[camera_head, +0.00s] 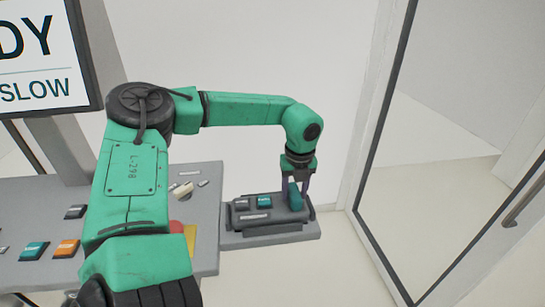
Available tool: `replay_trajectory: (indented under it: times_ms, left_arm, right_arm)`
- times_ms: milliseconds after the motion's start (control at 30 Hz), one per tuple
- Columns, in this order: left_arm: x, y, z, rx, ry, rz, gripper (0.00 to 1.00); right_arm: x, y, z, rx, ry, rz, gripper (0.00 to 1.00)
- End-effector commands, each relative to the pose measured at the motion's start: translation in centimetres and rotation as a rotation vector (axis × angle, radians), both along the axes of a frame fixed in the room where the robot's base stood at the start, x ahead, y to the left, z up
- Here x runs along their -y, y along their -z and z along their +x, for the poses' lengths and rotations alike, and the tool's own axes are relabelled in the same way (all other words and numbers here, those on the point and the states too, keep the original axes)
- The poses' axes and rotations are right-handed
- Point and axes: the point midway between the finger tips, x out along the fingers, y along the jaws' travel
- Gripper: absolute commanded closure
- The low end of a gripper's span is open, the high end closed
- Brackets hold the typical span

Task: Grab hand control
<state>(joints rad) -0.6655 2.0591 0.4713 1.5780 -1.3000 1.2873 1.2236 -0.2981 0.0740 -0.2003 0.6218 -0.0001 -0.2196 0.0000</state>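The hand control (244,216) looks like a dark grey unit with small labelled keys, one of them teal. It lies on a grey base (270,238) at the right end of the console. My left gripper (295,200) points down at the right end of this unit, at the end of my green arm. Its two fingers are apart, on either side of an upright green part (295,194). I cannot tell whether they press on it. My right gripper is out of view.
The grey console (206,212) carries a teal button (34,251), an orange button (66,249), a partly hidden red button on a yellow plate (191,236) and small loose-looking pieces. A glass door with a handle (523,203) stands right.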

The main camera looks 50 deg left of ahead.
Motion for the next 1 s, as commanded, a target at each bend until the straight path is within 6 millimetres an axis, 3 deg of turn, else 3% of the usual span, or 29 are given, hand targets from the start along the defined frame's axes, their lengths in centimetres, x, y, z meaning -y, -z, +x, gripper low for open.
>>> replay_trajectory:
  times_ms: [33, 100, 1000]
  left_arm:
    - [0.01, -0.01, 0.01, 0.000, 0.000, 0.000, 0.73]
    - [0.00, -0.03, 0.00, 0.000, 0.000, 0.000, 1.00]
    - [0.01, -0.15, 0.03, 0.000, 0.001, 0.001, 1.00]
  right_arm:
    - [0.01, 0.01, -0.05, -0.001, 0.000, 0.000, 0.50]
    - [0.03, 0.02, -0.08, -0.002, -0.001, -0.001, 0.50]
    - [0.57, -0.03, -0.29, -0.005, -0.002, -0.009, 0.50]
